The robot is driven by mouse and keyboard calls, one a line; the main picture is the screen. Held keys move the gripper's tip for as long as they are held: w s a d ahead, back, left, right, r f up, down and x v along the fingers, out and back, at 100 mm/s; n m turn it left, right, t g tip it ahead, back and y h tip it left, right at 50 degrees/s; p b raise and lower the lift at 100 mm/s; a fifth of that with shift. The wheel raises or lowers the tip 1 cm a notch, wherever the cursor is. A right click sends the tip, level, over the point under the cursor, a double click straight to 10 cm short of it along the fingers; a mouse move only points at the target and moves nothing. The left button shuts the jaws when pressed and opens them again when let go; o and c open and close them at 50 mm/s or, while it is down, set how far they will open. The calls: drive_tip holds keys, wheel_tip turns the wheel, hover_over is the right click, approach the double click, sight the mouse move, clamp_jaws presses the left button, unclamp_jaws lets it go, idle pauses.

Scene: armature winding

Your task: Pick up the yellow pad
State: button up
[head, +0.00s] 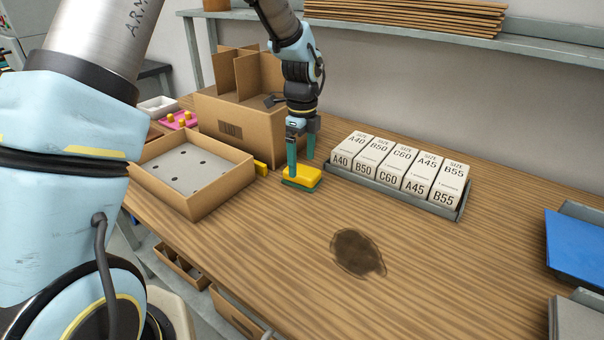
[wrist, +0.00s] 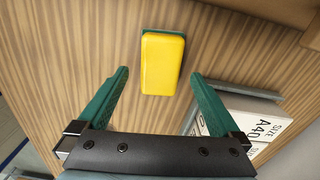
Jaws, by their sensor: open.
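The yellow pad (head: 307,177) lies flat on the wooden table, with a green layer under its yellow top. In the wrist view the pad (wrist: 162,64) lies ahead of the fingertips, roughly centred between them and apart from both. My gripper (head: 301,167) points down over the pad in the head view, with its green fingers close to it. The gripper (wrist: 158,74) is open and empty, one finger on each side of the wrist view.
A tray of white size-labelled boxes (head: 400,165) stands right of the pad. An open cardboard tray (head: 237,183) and a taller cardboard box (head: 222,115) stand to the left. A dark stain (head: 357,253) marks the table in front.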

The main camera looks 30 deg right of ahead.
sight(302, 170)
drive_tip(key=shift+f, duration=1.25)
drive_tip(key=c, duration=1.4)
wheel_tip(302, 170, up, 10)
drive_tip(key=shift+r+b, duration=0.1)
drive_tip(key=shift+b, duration=0.7)
